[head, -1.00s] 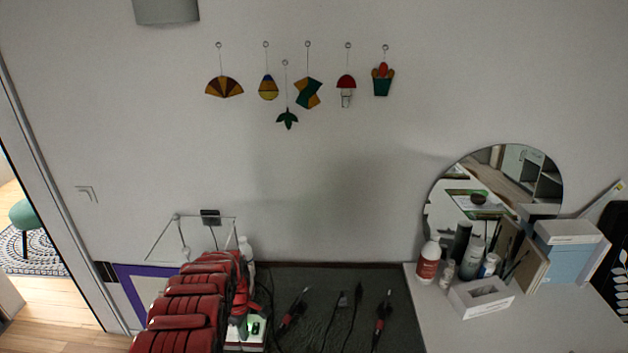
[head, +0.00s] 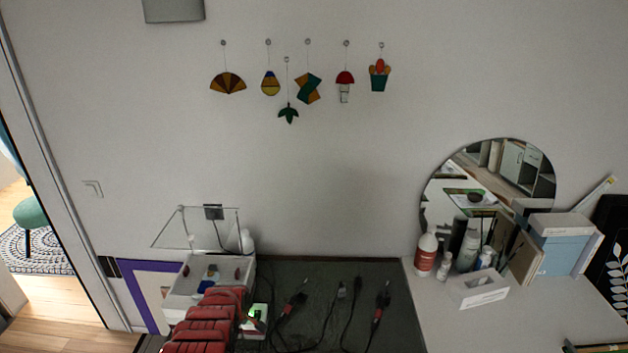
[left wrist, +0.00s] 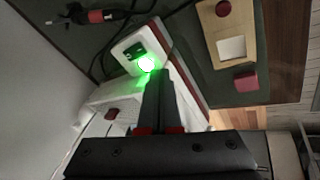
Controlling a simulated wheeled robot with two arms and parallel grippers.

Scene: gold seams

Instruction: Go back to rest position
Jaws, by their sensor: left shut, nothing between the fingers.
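My left arm comes in from the bottom left of the head view as a red, ribbed shape. My left gripper shows in the left wrist view (left wrist: 160,75) with its two dark fingers together and nothing between them. The fingertips appear close to a white device (left wrist: 135,48) with a glowing green light; whether they touch it I cannot tell. In the head view this device (head: 256,322) stands just right of my arm, on the dark mat. My right gripper is in neither view.
A white open box (head: 183,289) with small things and a clear raised lid stands behind my arm. Red-handled tools (head: 380,302) with cables lie on the dark mat (head: 330,272). Bottles, a tissue box (head: 478,290) and a round mirror (head: 470,180) stand at right.

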